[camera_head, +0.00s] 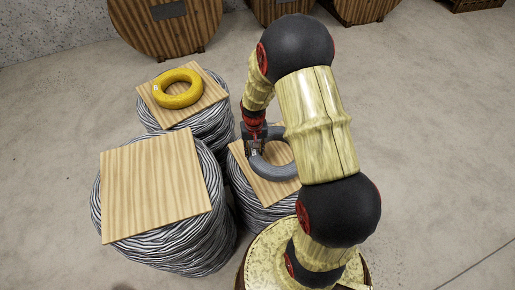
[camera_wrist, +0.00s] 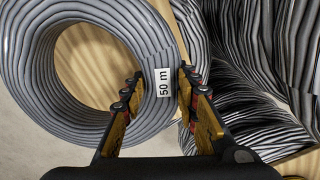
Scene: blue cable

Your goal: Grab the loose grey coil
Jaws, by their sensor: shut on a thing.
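The loose grey coil (camera_head: 272,166) lies on a wooden board on the right-hand cable bundle, partly hidden by my arm in the head view. In the wrist view the grey coil (camera_wrist: 42,108) fills the upper left, with a white "50 m" label (camera_wrist: 164,86) on its near side. My gripper (camera_head: 254,146) is at the coil's left side in the head view. In the wrist view its two fingers (camera_wrist: 158,88) stand on either side of the coil's ring, by the label, and are shut on it.
A yellow coil (camera_head: 178,88) lies on a board on the back-left bundle. The front-left bundle carries a bare board (camera_head: 155,184). Large wooden reels (camera_head: 168,22) stand along the back wall. The concrete floor (camera_head: 440,140) is clear on the right.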

